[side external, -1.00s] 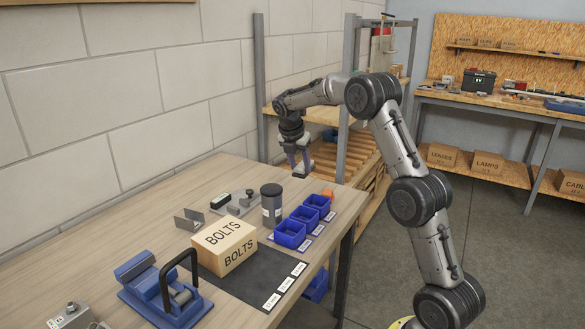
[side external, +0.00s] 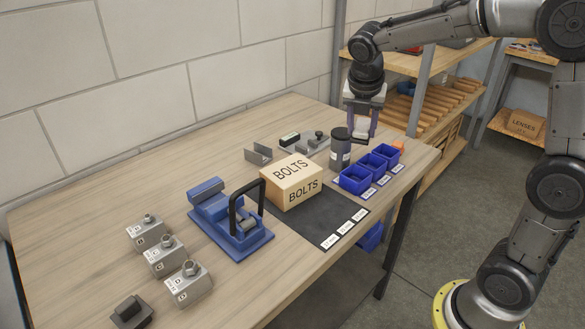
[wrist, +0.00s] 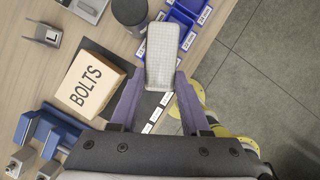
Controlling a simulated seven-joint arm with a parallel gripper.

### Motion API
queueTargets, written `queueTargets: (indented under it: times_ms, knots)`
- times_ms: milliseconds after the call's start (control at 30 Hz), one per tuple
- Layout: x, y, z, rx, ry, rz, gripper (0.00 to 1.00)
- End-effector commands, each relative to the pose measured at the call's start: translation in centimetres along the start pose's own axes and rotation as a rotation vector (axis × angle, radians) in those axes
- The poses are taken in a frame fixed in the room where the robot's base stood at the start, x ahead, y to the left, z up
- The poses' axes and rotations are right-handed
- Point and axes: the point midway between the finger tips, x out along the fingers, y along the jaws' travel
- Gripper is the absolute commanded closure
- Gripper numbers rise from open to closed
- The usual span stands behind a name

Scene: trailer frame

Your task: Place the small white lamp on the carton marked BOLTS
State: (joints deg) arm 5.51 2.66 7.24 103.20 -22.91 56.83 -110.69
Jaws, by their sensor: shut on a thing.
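The carton marked BOLTS (side external: 292,182) sits closed and upright on the table, its flat top bare. It also shows at the left in the wrist view (wrist: 90,84). My gripper (wrist: 160,80) is shut on the small white lamp (wrist: 161,52), a pale, ribbed oblong piece between the two purple fingers. In the side view my gripper (side external: 361,132) hangs above the table near the dark canister, to the right of and beyond the carton. The lamp is hard to make out there.
A dark canister (side external: 340,149) and blue bins (side external: 355,180) stand between my gripper and the carton's right side. A blue clamp with a black handle (side external: 238,228) stands close at the carton's left. A dark mat (side external: 325,217) lies in front of it.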

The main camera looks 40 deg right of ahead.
Motion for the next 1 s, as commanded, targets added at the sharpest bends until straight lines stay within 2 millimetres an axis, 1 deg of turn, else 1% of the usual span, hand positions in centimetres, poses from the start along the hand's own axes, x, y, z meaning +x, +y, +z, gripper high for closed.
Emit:
queueTargets:
  times_ms: [33, 100, 200, 300, 433, 567, 667, 933, 1000]
  knots:
    - [-1.8, 0.5, -2.0, -0.057, -0.003, 0.029, 1.0]
    - [-3.5, 0.8, -4.3, -0.121, -0.002, 0.055, 1.0]
    - [-5.6, 1.0, -6.7, -0.198, -0.002, 0.085, 1.0]
    - [-7.1, 1.3, -8.4, -0.253, -0.001, 0.107, 1.0]
    - [-8.3, 1.8, -9.4, -0.295, -0.001, 0.122, 1.0]
    - [-7.9, 2.9, -9.5, -0.308, 0.0, 0.125, 1.0]
    - [-6.7, 4.6, -9.1, -0.307, 0.001, 0.122, 1.0]
    - [-3.2, 10.2, -7.8, -0.305, 0.001, 0.123, 1.0]
    - [-1.8, 11.1, -7.9, -0.306, 0.003, 0.121, 1.0]
